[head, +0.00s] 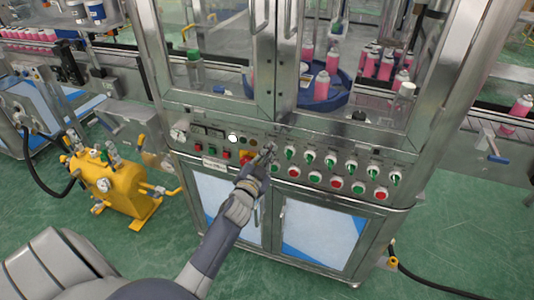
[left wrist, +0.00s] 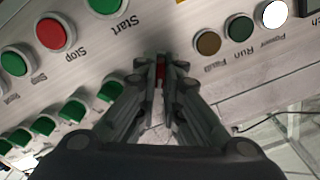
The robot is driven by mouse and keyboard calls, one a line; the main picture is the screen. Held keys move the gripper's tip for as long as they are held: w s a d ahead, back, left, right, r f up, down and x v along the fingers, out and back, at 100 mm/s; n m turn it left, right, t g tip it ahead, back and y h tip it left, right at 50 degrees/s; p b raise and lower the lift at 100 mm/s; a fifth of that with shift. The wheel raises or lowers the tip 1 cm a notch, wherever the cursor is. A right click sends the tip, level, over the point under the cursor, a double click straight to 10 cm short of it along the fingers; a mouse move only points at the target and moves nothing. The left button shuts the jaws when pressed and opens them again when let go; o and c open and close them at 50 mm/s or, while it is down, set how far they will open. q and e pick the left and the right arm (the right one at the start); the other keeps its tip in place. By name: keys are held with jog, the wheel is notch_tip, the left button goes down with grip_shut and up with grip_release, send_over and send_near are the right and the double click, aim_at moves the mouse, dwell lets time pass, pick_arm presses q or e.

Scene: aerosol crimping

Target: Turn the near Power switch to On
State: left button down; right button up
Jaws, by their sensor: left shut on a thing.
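The control panel (head: 320,165) is on the front of the steel machine. My left gripper (head: 266,152) is at this panel, just right of the round lamps. In the left wrist view my left gripper (left wrist: 161,70) has its fingertips shut on a small red handle (left wrist: 160,73), seemingly the near Power switch. Only a narrow strip of the handle shows between the fingertips; the rest is hidden. It points roughly up and down in that view. Its position labels cannot be read. The head view hides it behind the gripper. My right gripper is not in view.
A white lamp (head: 232,138) sits left of the gripper. Green selector switches and red buttons (head: 336,183) fill the panel to the right. A yellow pump unit (head: 122,185) stands on the floor at left.

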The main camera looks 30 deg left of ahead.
pick_arm(q)
jog(key=c, duration=1.7)
grip_release()
jog(key=v, duration=1.2)
jog(key=s+d+f+g+h, duration=0.1)
jog(key=s+d+f+g, duration=0.25)
jog(key=f, duration=0.85)
jog(key=s+d+f+g+h, duration=0.2)
jog(key=s+f, duration=0.2)
jog(key=f, duration=0.8)
jog(key=s+d+f+g+h, duration=0.1)
jog(key=s+d+f+g, duration=0.25)
jog(key=f, duration=0.75)
jog(key=s+f+g, duration=0.2)
jog(key=s+f, duration=0.4)
jog(key=s, duration=0.4)
jog(key=s+d+f+g, duration=0.1)
jog(key=s+f+g, duration=0.2)
jog(key=s+f, duration=0.3)
jog(key=s+d+f+n+g, duration=0.1)
jog(key=s+f, duration=0.5)
jog(key=s, duration=0.8)
jog(key=shift+g, duration=0.7)
